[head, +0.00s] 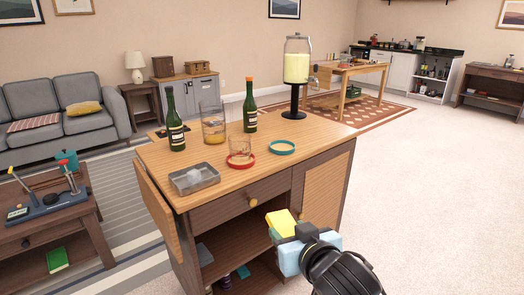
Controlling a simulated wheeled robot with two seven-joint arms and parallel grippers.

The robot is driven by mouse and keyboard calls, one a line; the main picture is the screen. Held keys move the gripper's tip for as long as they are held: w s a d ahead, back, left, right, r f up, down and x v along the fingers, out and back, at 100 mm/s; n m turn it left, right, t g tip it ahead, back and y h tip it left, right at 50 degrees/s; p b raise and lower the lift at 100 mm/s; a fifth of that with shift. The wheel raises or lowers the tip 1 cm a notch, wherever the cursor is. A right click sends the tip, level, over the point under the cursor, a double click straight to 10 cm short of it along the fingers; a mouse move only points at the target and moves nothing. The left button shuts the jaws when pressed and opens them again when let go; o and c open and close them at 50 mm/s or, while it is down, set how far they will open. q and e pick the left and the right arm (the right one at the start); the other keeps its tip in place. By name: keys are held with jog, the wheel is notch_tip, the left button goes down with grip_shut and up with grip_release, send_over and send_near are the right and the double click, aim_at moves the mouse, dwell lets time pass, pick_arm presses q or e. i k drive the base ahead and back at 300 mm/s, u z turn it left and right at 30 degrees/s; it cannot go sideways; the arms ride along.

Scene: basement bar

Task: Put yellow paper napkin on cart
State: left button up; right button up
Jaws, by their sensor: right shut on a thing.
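The yellow paper napkin (281,221) is a small yellow piece at the tip of my right gripper (288,231), which is shut on it. My right arm comes in from the bottom right. The cart (239,180) is a wooden cabinet with a light top, a drawer and open shelves below. The gripper and napkin appear in front of the cart's near side, below its top edge in the picture. I cannot tell whether they touch it. My left gripper is out of view.
The front right of the top is bare. A low table (45,222) stands left.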

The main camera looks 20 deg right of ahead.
aim_at(307, 136)
jog(key=k, duration=0.85)
jog(key=z, duration=1)
jog(key=i, duration=1.85)
jog(key=u, duration=0.75)
